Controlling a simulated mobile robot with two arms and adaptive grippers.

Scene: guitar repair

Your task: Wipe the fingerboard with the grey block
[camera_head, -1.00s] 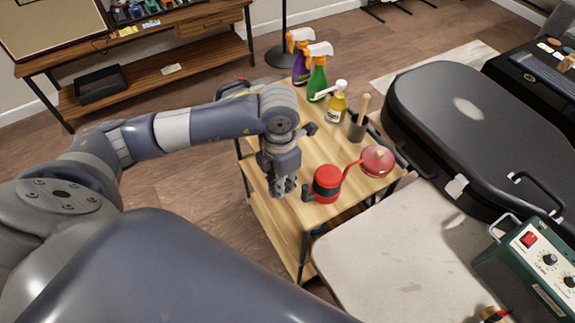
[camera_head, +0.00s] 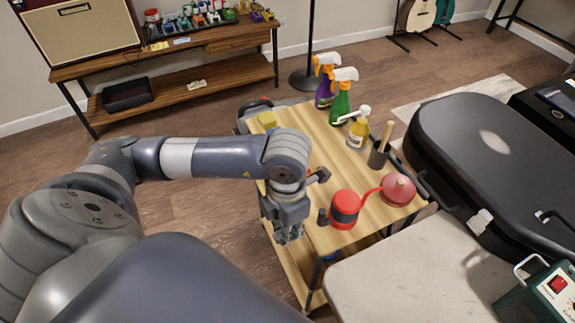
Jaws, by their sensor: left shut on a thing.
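My left gripper (camera_head: 290,234) points down at the near left edge of the wooden cart (camera_head: 322,150), left of the red and black pot. It is shut on a small grey thing, which I take for the grey block; it is hard to tell from the grey fingers. No fingerboard of a guitar laid out for work shows in this view. My right gripper is out of view.
The cart holds spray bottles (camera_head: 341,108), a yellow bottle (camera_head: 358,131), a brush cup (camera_head: 378,155), a red pot (camera_head: 344,208), a pink-red round thing (camera_head: 398,189) and a yellow block (camera_head: 267,119). A black case (camera_head: 480,150) and pale tabletop (camera_head: 400,285) lie right.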

